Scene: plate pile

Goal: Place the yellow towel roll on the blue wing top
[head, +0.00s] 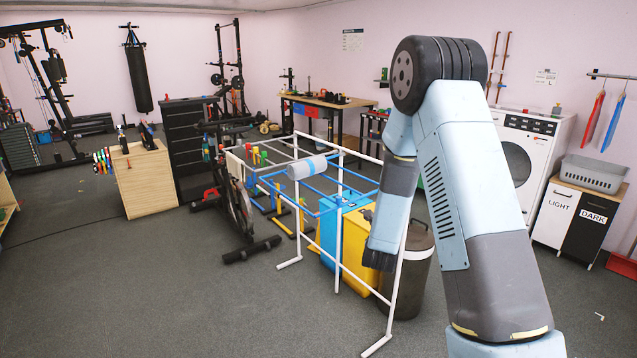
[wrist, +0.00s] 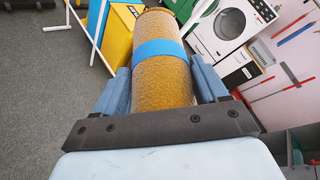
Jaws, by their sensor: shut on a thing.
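My gripper (wrist: 163,82) is shut on the yellow towel roll (wrist: 163,93), one finger on each side of it. The roll is brownish yellow with a blue band around it and fills the middle of the wrist view. In the head view my arm hangs down at the right front of the drying rack; I cannot make out the roll or the fingertips there. The blue wing top (head: 334,204) is the set of blue bars on the white rack. A pale grey-blue roll with a blue band (head: 307,167) lies across its back left part.
A yellow bin (head: 357,255) and a blue bin (head: 329,232) stand under the rack. A dark bin (head: 414,275) stands behind my arm. Coloured bottles or sticks stand along the rack's left side, by an exercise bike (head: 236,205). The front floor is clear.

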